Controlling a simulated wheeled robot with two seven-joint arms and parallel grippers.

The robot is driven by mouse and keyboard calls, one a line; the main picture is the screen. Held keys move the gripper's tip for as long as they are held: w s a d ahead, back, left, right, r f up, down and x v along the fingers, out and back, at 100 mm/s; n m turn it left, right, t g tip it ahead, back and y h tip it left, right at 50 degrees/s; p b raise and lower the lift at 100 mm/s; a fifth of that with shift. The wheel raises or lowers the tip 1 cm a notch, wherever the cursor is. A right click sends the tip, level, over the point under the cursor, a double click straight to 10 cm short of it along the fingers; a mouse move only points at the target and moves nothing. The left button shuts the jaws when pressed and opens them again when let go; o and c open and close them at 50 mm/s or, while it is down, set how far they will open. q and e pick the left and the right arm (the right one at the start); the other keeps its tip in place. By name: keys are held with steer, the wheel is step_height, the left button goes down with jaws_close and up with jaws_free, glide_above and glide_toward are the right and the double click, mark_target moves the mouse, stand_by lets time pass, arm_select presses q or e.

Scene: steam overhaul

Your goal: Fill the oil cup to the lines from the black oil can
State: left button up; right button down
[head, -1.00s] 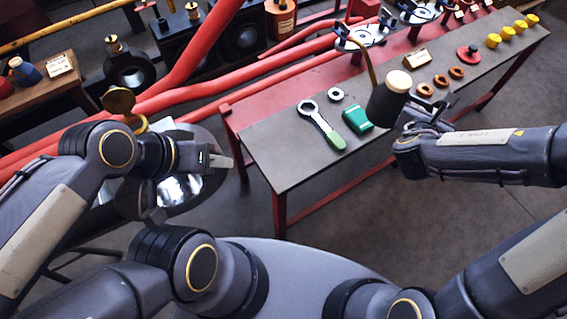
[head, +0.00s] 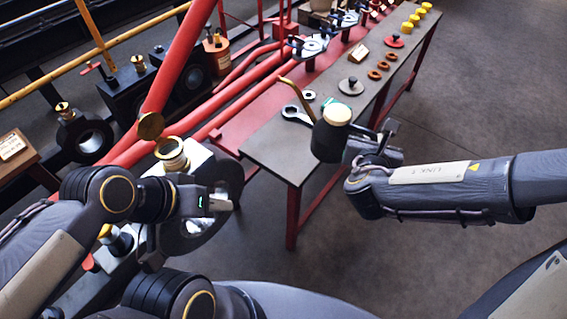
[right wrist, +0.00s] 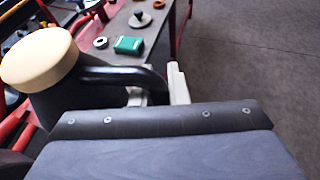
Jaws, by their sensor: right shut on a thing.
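The black oil can (head: 326,143) has a cream top and a thin brass spout (head: 297,98) rising to the upper left. My right gripper (head: 376,143) is shut on its handle and holds it upright above the bench's near end. The can also shows in the right wrist view (right wrist: 70,105), its handle (right wrist: 120,76) between the fingers. A brass oil cup (head: 172,160) with its round lid (head: 150,126) swung open sits on a bright metal rod end at left; its oil level cannot be seen. My left gripper (head: 222,203) is just below and right of the cup, apparently empty; its finger gap is unclear.
The bench (head: 268,153) bears a spanner (head: 297,114), a green box (right wrist: 129,45), copper rings and yellow caps. Red pipes (head: 165,80) run behind the cup. Other brass cups (head: 138,63) stand further back. Open floor lies at right.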

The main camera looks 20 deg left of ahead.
mark_target(330, 140)
steer(key=s+a+y, duration=0.1)
steer(key=a, duration=0.2)
steer(key=s+a+r+n, duration=0.1)
steer(key=s+a, duration=0.1)
steer(key=a, duration=0.1)
steer(key=s+a+n+y, duration=0.1)
steer(key=a, duration=0.2)
steer(key=shift+s+a+r+y, duration=0.1)
steer(key=shift+s+r+y, duration=0.1)
steer(key=shift+s+y, duration=0.1)
steer(key=s+a+r+n+y+p, duration=0.1)
steer(key=s+a+r+n+p, duration=0.3)
steer(key=s+a+p, duration=0.2)
steer(key=shift+s+a+g, duration=0.3)
steer(key=shift+s+a, duration=0.1)
steer(key=shift+a, duration=0.2)
steer(key=shift+d, duration=0.1)
steer(key=shift+s+d+f, duration=0.15)
steer(key=shift+s+d, duration=0.1)
steer(key=shift+d, duration=0.05)
steer(key=shift+n+p, duration=0.3)
steer(key=shift+p, duration=0.1)
